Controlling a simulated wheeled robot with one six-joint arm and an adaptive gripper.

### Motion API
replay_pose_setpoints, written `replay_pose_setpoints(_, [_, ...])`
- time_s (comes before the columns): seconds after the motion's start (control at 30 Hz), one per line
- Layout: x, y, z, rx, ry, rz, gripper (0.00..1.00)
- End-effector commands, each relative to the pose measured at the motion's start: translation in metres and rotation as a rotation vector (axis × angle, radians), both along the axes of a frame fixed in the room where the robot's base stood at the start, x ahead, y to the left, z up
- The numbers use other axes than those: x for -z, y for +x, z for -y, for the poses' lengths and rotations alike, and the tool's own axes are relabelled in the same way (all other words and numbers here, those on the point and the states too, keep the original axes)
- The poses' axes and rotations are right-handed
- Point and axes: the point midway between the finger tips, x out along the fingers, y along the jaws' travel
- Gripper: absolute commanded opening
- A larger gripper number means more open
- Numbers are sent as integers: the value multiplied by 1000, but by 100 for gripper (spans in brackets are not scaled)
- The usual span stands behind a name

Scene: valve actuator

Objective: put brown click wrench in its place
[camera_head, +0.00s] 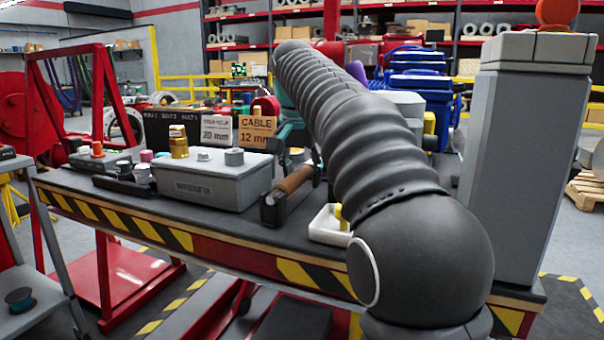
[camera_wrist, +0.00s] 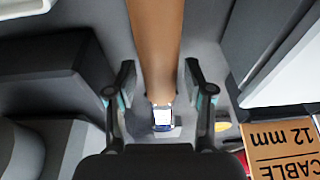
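The brown click wrench (camera_head: 294,180) is on the workbench, its brown handle tilted over a dark grey block-shaped holder (camera_head: 272,211). In the wrist view its handle (camera_wrist: 155,40) runs down from the top edge to a silver and blue end (camera_wrist: 163,116). My gripper (camera_wrist: 160,88) is open, with one finger on each side of the wrench and a visible gap on both sides. I cannot tell whether the fingertips are down at the handle's height or above it. In the head view my arm hides most of my gripper.
On the bench (camera_head: 235,222), a grey box (camera_head: 215,180) stands left of the wrench, with a "CABLE 12 mm" sign (camera_head: 257,131) behind. A white tray (camera_head: 328,226) with a yellow item lies to its right. A tall grey column (camera_head: 515,160) stands at the right end.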

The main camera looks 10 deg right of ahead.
Motion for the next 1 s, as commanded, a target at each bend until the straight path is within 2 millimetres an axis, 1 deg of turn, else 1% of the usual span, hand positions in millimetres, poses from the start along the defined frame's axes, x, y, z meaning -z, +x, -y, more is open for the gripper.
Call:
replay_pose_setpoints(0.23, [2, 0, 0, -1, 0, -4, 60])
replay_pose_setpoints(0.37, [-2, 0, -1, 0, 0, -1, 60])
replay_pose_setpoints(0.47, [-11, -2, -2, -1, 0, 0, 60])
replay_pose_setpoints(0.73, [-48, -10, -6, -1, 0, 1, 60])
replay_pose_setpoints(0.9, [-63, -13, -8, -1, 0, 0, 60])
replay_pose_setpoints(1.0, [-68, -15, -8, -1, 0, 0, 60])
